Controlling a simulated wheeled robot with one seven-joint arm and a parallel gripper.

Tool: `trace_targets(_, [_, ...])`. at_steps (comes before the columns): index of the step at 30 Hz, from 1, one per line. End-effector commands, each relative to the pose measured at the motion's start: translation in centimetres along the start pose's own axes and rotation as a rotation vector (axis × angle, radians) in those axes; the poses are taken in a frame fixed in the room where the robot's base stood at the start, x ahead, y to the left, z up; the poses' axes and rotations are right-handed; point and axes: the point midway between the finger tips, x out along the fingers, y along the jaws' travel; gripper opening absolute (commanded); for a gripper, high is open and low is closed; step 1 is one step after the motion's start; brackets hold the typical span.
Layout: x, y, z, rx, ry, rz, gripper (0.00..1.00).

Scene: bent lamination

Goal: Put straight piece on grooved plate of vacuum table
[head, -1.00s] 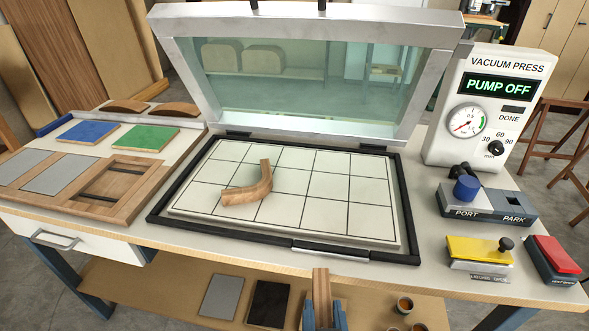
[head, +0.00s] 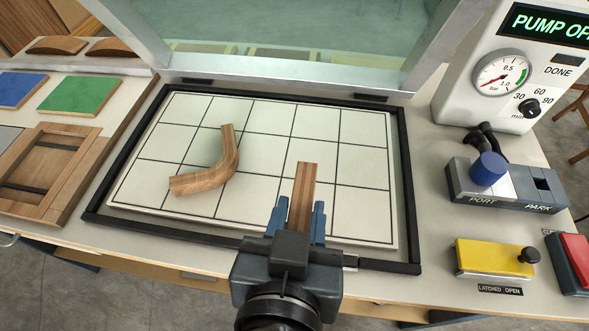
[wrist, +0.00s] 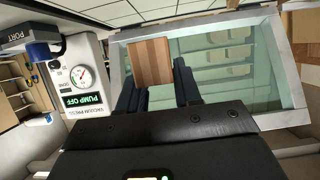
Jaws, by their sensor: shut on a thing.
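The straight piece (head: 304,184) is a striped wooden strip in my gripper (head: 296,218), whose blue fingers are shut on its near end. It points away from me over the front right of the grooved plate (head: 361,209). I cannot tell whether it touches the plate. In the wrist view the straight piece (wrist: 150,62) sticks out past the dark fingers (wrist: 158,85). A bent wooden piece (head: 212,171) lies on the left middle of the plate, apart from the straight piece.
The glass lid (head: 290,60) stands open at the back. A black seal frame (head: 408,190) borders the plate. To the right are the vacuum press box (head: 510,70), the port and park block (head: 505,188) and a yellow latch (head: 490,257). The plate's right side is clear.

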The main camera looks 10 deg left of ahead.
Motion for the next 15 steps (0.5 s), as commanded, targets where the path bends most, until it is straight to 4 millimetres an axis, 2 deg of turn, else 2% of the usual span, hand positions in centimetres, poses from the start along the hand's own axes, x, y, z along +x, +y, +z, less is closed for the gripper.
trace_targets(3, [3.0,0.1,0.3,-0.003,0.000,0.004,0.00])
trace_targets(9, [7.4,0.1,1.0,0.000,-0.001,0.003,0.00])
trace_targets(15, [9.6,0.0,1.4,-0.001,0.001,-0.001,0.00])
